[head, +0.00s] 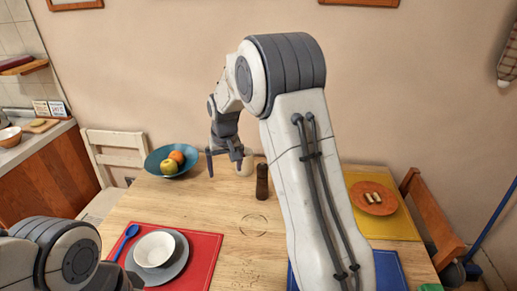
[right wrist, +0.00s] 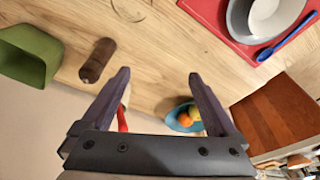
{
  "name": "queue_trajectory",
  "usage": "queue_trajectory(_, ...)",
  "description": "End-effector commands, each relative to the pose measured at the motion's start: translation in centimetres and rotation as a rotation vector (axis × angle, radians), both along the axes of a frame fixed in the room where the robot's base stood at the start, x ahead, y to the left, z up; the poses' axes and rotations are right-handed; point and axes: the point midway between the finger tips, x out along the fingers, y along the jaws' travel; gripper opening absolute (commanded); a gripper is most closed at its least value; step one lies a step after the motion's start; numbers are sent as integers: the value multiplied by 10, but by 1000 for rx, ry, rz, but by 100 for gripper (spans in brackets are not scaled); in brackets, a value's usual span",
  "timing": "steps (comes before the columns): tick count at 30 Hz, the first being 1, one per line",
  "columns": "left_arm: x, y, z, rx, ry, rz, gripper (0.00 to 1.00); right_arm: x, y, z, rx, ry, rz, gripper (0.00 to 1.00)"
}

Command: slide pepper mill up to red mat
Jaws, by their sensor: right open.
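The dark brown pepper mill (head: 262,182) stands upright at the back middle of the wooden table. It also shows in the right wrist view (right wrist: 97,60), left of the fingers. The red mat (head: 206,262) lies at the front left, apart from the mill, with a plate and bowl on it; its corner shows in the right wrist view (right wrist: 212,12). My right gripper (head: 225,167) is open and empty, pointing down to the left of the mill, not touching it. In the right wrist view its fingers (right wrist: 158,76) are spread apart. My left gripper is out of view.
A blue fruit bowl (head: 157,167) stands left of my right gripper. A pale object (head: 245,166) is partly hidden behind it. A green container (right wrist: 30,52) is beyond the mill in the wrist view. A blue spoon (head: 126,242) lies on the red mat. Bare wood separates mill and mat.

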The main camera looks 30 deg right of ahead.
Motion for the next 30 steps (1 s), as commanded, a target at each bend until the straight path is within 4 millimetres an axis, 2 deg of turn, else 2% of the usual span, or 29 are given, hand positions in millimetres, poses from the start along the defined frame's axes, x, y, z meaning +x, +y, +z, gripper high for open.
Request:
queue_trajectory(1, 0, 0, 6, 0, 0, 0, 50, 15, -37, -8, -5, -5, -72, 94)
queue_trajectory(3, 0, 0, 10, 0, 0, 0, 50, 29, -77, -18, -12, -21, -141, 94)
queue_trajectory(6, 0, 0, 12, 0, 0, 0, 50, 39, -120, -30, -21, -34, -213, 94)
queue_trajectory(9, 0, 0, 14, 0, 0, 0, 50, 43, -147, -37, -27, -43, -256, 94)
queue_trajectory(13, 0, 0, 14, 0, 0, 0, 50, 44, -160, -41, -31, -50, -277, 94)
queue_trajectory(23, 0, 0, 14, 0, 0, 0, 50, 45, -159, -43, -31, -49, -276, 94)
queue_trajectory(26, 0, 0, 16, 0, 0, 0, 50, 46, -160, -48, -30, -47, -276, 94)
queue_trajectory(30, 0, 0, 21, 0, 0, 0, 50, 50, -162, -66, -29, -46, -275, 94)
